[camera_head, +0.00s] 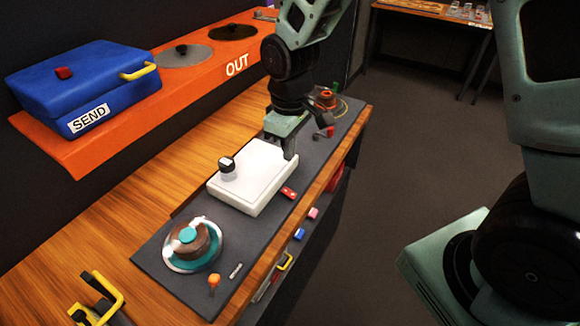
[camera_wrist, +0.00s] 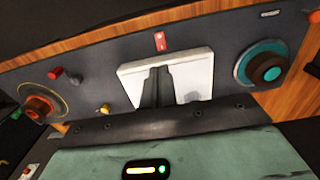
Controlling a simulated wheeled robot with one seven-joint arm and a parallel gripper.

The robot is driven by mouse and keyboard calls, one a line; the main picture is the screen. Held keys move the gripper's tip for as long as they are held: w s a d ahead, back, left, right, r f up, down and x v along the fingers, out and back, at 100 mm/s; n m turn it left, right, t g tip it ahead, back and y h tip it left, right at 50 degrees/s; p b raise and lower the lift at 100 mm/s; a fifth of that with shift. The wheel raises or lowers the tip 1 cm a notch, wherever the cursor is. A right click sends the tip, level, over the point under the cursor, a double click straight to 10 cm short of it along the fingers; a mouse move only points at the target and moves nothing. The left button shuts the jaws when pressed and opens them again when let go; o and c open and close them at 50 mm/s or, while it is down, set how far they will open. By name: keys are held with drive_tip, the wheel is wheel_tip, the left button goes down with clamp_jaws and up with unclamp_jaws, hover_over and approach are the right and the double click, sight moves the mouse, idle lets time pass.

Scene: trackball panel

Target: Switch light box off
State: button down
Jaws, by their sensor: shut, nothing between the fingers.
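The white light box (camera_head: 243,190) lies on the dark panel. I cannot tell whether it is lit. A small red switch (camera_head: 288,193) sits on the panel at the box's right edge. My gripper (camera_head: 290,156) is shut and empty, pointing down over the far right corner of the box. In the wrist view, the fingers (camera_wrist: 159,70) are together in front of the white box (camera_wrist: 190,73). The red switch (camera_wrist: 160,41) shows past the fingertips, apart from them. Contact between fingertips and box cannot be told.
A black-and-white knob (camera_head: 227,166) stands on the box. A teal and brown trackball dial (camera_head: 192,243) is at the panel's near end, with an orange knob (camera_head: 214,281) beside it. A red dial (camera_head: 327,98) is at the far end. A blue SEND box (camera_head: 85,85) sits on the orange shelf.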

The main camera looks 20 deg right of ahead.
drive_tip(key=shift+r, duration=1.2)
drive_tip(key=s+a+r+b, duration=0.1)
drive_tip(key=s+a, duration=0.2)
drive_tip(key=s, duration=0.7)
drive_tip(key=s+a+r+b, duration=0.2)
drive_tip(key=s+a, duration=0.1)
drive_tip(key=s, duration=0.8)
drive_tip(key=shift+s+r+n+y, duration=0.2)
drive_tip(key=shift+s+n+y, duration=0.05)
drive_tip(key=shift+n+y, duration=0.05)
